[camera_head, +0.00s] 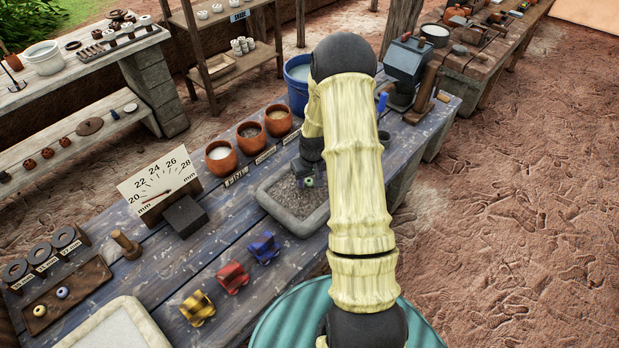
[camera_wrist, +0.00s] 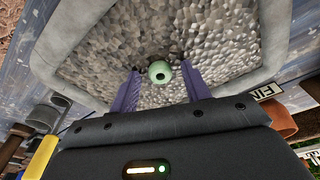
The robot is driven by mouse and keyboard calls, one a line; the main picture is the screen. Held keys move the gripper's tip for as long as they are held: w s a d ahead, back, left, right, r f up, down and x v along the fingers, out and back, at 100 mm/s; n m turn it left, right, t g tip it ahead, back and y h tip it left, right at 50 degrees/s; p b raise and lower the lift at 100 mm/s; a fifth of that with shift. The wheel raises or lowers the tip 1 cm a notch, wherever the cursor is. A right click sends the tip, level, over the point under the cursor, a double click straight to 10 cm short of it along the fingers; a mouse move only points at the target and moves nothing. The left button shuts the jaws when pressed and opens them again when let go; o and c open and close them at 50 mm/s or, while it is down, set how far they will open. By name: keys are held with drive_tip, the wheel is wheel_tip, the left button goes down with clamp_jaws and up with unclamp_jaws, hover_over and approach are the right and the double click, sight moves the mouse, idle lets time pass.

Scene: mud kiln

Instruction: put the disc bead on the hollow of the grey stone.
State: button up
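A pale green bead with a dark hole (camera_wrist: 160,70) is on grey gravel, between and slightly beyond the fingertips of my gripper (camera_wrist: 161,84). The fingers are apart, with a gap on both sides of the bead. In the head view the bead (camera_head: 309,182) shows just below my gripper, which my arm partly hides. The gravel fills a shallow pale grey stone-like tray (camera_head: 272,210). A dark grey block (camera_head: 185,216) stands before the dial; I cannot tell whether it is the grey stone or has a hollow.
A dial board (camera_head: 160,184) and clay pots (camera_head: 221,157) stand behind. Yellow (camera_head: 197,308), red (camera_head: 232,277) and blue (camera_head: 263,247) toy-like pieces line the front. A brown tray (camera_head: 75,290) holds two beads. A wooden peg (camera_head: 126,244) stands nearby.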

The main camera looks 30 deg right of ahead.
wheel_tip(320, 180, up, 12)
drive_tip(key=s+b, duration=0.1)
drive_tip(key=shift+s, duration=0.4)
idle(0.4)
drive_tip(key=shift+r, duration=0.1)
idle(0.3)
drive_tip(key=s+a+r, duration=0.4)
drive_tip(key=s+a, duration=0.3)
drive_tip(key=s, duration=0.1)
drive_tip(key=s+a+r, duration=0.3)
drive_tip(key=s+a, duration=0.5)
drive_tip(key=shift+s+a+r+n+t, duration=0.15)
drive_tip(key=shift+s+r+n+t, duration=0.15)
drive_tip(key=shift+r+t, duration=0.1)
idle(0.4)
